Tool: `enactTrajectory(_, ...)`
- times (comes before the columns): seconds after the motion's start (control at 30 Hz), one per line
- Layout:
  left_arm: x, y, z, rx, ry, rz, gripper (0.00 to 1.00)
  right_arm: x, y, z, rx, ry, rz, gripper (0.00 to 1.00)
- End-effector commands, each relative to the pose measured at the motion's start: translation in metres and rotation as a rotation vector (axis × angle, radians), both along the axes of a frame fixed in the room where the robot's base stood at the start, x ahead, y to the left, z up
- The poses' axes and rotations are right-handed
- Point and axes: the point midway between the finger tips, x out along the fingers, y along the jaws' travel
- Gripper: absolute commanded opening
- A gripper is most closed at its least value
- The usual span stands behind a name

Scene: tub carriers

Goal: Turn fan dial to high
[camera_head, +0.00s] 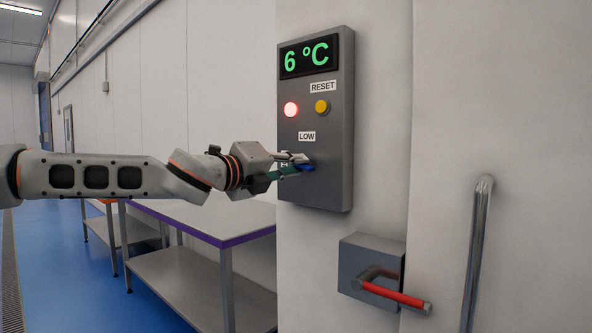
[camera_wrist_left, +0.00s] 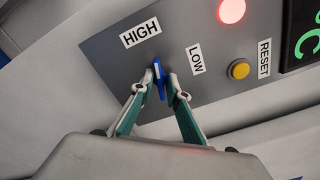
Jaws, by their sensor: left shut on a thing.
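The fan dial is a blue knob (camera_head: 307,168) low on the grey control panel (camera_head: 335,180), just under the LOW label (camera_head: 307,136). My left gripper (camera_head: 298,167) reaches it from the left and is shut on it. In the left wrist view the blue dial (camera_wrist_left: 159,80) stands between the two fingertips (camera_wrist_left: 160,88). The HIGH label (camera_wrist_left: 141,33) and LOW label (camera_wrist_left: 196,59) lie on either side of it there. The gripper hides HIGH in the head view. I cannot tell exactly where the dial points. My right gripper is not in view.
The panel has a display (camera_head: 309,57) reading 6 °C, a lit red lamp (camera_head: 291,110) and a yellow RESET button (camera_head: 322,107). A red-handled lever (camera_head: 395,293) and a steel door handle (camera_head: 477,255) are at lower right. A steel table (camera_head: 190,217) stands under my left arm.

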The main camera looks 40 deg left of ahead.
Motion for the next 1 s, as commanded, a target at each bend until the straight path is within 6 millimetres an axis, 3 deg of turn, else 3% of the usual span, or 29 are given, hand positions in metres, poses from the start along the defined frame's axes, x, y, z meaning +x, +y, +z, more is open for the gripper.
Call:
enactTrajectory(0.4, 0.0004, 0.0003, -0.0017, -0.208, 0.019, 0.000, 0.00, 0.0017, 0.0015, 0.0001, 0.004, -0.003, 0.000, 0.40)
enactTrajectory(1.0, 0.0000, 0.0003, -0.0009, -0.245, 0.020, 0.001, 0.00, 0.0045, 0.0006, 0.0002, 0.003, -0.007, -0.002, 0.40)
